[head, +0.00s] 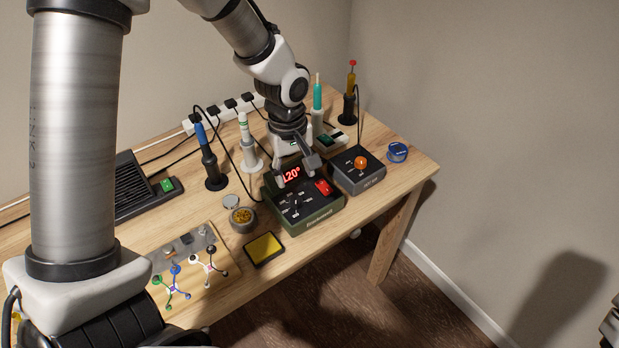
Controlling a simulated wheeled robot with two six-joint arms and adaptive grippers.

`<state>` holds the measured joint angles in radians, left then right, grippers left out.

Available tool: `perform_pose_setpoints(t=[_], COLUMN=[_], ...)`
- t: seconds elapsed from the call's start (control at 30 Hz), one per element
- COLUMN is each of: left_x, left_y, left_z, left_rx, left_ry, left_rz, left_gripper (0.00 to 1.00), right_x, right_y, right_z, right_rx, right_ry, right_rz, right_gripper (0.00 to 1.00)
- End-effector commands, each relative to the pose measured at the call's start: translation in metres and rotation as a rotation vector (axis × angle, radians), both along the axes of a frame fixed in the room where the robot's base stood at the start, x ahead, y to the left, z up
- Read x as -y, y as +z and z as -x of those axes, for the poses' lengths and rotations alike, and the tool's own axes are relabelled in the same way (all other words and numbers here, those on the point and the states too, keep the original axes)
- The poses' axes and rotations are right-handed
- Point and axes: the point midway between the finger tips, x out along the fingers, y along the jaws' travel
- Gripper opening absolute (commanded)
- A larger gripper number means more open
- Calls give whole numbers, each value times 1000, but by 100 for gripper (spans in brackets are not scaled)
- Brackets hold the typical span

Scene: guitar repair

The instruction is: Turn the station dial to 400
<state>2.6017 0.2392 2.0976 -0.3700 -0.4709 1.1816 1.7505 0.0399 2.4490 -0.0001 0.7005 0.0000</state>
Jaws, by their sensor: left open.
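The soldering station (318,217) is a dark green box near the right part of the bench. Its red display reads about 120°, partly covered by my gripper. The station dial (296,204) is a dark knob with pale marks around it on the sloping front panel; its exact pointer setting is too small to read. A red switch (323,187) is to the right of the dial. My left gripper (297,175) points down over the station, open, its fingers spread just above and behind the dial. I cannot tell whether they touch the panel.
A grey box with an orange knob (361,163) stands close on the right. Soldering irons in holders (210,170) stand behind and left. A brass-wool pot (243,219) and a yellow sponge tray (264,249) are left of the station. The bench's front edge is close.

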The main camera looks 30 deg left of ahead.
Motion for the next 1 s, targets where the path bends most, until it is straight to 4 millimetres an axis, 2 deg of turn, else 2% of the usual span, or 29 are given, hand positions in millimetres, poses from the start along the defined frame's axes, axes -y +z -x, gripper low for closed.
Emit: perform_pose_setpoints(t=[0.3,0.37,0.5,0.67,0.7,0.83,1.0], left_x=[2,2,3,3,3,3,3], left_y=[-58,-66,-74,-74,-73,-73,-74], left_z=[-1,-2,-3,-3,-3,-3,-3], left_rx=[-5,-4,-1,-1,-1,-1,-1], left_ry=[1,-1,0,0,0,0,0], left_rz=[0,0,1,1,1,1,0], left_gripper=[55,55,55,55,48,2,0], right_x=[0,0,0,0,0,0,0], right_y=[-2,-3,-3,-3,-3,-3,-3], right_z=[1,1,1,1,1,1,1], right_rx=[-3,-2,-2,-2,-2,-2,-2], right_ry=[0,0,0,0,0,0,0], right_rz=[0,0,0,0,0,0,0], right_gripper=[0,0,0,0,0,0,0])
